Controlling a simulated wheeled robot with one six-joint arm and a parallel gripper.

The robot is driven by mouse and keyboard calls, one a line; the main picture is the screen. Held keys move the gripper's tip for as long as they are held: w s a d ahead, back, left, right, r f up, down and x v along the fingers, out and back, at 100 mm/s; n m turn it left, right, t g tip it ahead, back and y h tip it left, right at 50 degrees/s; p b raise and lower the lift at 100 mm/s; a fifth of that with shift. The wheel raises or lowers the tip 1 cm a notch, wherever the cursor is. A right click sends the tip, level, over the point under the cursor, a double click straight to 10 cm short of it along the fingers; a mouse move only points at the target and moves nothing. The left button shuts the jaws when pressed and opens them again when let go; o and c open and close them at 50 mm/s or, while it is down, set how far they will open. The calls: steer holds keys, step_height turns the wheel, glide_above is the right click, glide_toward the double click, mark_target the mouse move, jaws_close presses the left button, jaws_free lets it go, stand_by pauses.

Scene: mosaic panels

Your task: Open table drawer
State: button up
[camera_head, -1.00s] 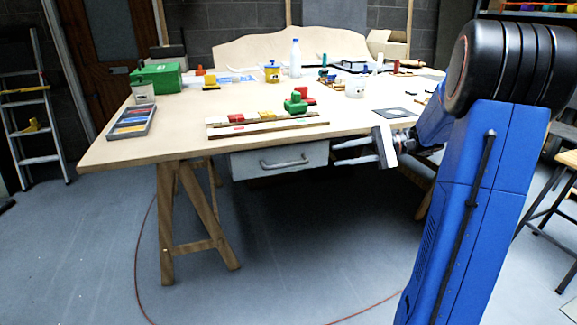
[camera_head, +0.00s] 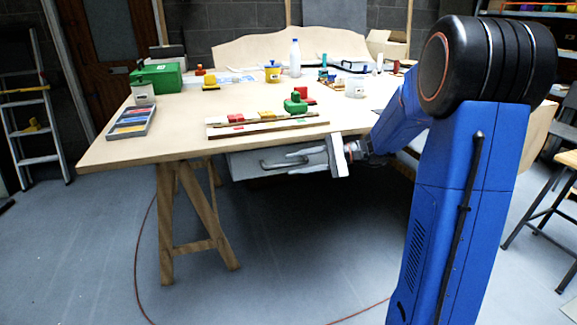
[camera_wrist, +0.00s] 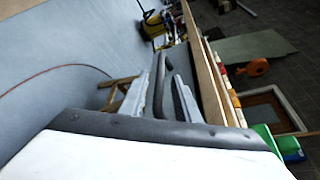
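The grey drawer (camera_head: 241,168) hangs under the front edge of the wooden table and looks shut. Its dark bar handle (camera_head: 268,165) shows on the drawer front, with its right part covered by my fingers. My gripper (camera_head: 293,161) reaches in from the right with its two pale fingers apart at the handle. In the wrist view, the fingers of my gripper (camera_wrist: 168,70) are open, and the dark handle (camera_wrist: 166,58) appears to lie between them. I cannot tell whether either finger touches it.
The wooden table (camera_head: 180,140) holds a paint tray (camera_head: 131,122), a green box (camera_head: 157,77), coloured blocks and bottles. Its trestle leg (camera_head: 166,225) stands left of the drawer. A ladder (camera_head: 32,110) is far left and a stool (camera_head: 550,195) far right. Floor before the drawer is clear.

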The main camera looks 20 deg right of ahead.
steer(key=shift+x, duration=1.45)
jaws_close()
steer(key=shift+s, duration=0.1)
